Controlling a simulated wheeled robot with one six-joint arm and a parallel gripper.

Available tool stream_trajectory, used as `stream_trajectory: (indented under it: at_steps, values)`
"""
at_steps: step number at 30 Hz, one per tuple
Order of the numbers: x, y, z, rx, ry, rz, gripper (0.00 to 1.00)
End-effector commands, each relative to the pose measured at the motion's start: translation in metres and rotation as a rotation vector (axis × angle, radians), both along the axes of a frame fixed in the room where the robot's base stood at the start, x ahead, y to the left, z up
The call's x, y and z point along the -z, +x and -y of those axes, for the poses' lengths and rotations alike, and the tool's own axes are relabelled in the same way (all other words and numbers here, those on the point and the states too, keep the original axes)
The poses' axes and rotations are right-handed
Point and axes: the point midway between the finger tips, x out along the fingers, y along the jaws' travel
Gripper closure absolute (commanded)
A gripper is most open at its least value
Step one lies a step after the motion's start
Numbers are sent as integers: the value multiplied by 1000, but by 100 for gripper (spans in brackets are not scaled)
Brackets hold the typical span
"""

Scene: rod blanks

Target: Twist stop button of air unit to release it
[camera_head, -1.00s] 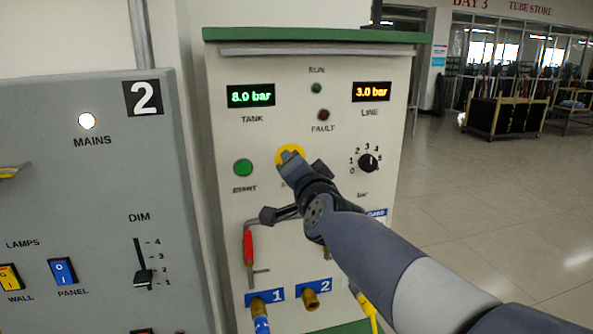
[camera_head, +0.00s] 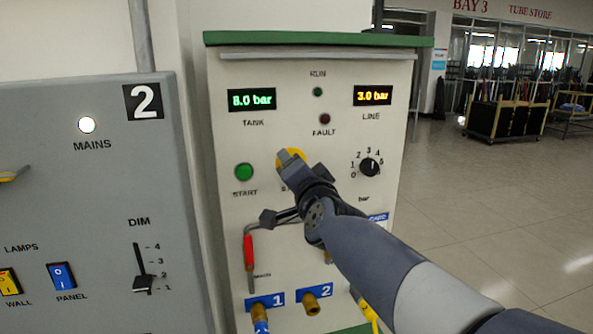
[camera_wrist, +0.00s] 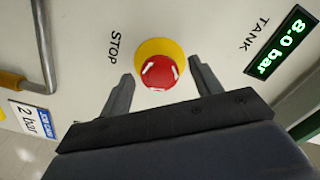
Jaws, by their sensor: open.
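The stop button is a red mushroom head (camera_wrist: 160,72) with white arrows on a yellow round plate (camera_wrist: 152,48), next to the word STOP in the wrist view. In the head view only part of the yellow plate (camera_head: 288,157) shows; my gripper hides the red head. My gripper (camera_wrist: 162,80) is open, one finger on each side of the red head with gaps between. In the head view my gripper (camera_head: 290,168) is in front of the button. The air unit (camera_head: 232,130) is a pale panel with a green top.
Near the button are the green start button (camera_head: 244,171), the black pressure knob (camera_head: 369,167) and a red-handled lever (camera_head: 249,250) below left. Brass hose fittings (camera_head: 312,300) sit low. A grey lamp panel (camera_head: 95,200) stands at left. Open floor lies to the right.

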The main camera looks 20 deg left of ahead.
Motion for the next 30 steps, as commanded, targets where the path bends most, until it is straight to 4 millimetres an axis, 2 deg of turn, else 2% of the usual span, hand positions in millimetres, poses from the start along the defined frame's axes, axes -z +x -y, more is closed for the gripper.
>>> stream_trajectory:
  at_steps: [5,15,21,30]
  values:
    - [0,-11,6,-1,1,0,39]
    - [-2,-60,37,0,1,2,39]
    - [-1,-82,50,-1,1,1,39]
    - [0,-92,56,-1,0,1,39]
